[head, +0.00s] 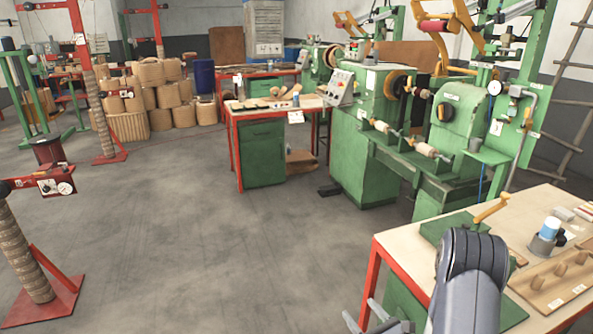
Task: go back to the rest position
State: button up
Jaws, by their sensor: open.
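My gripper (366,312) shows at the bottom edge of the head view, partly cut off by the frame. Its two grey fingers stand apart with nothing seen between them. It hangs beside the left front side of the red-framed workbench (395,262), over the floor side. My dark grey arm bends in front of the bench and hides part of it. No object is seen in the gripper.
A wooden rack with pegs (560,281) and a blue-and-white cup (549,229) are on the near bench. A green winding machine (365,140) stands behind. A red stand (40,290) is at left. The grey floor (200,260) between is clear.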

jog(key=shift+a+r+y+p, duration=0.15)
jog(key=shift+a+r+p, duration=0.1)
jog(key=shift+r+p, duration=0.45)
jog(key=shift+a+r+y+p, duration=0.15)
jog(key=shift+a+r+p, duration=0.2)
jog(key=shift+r, duration=0.55)
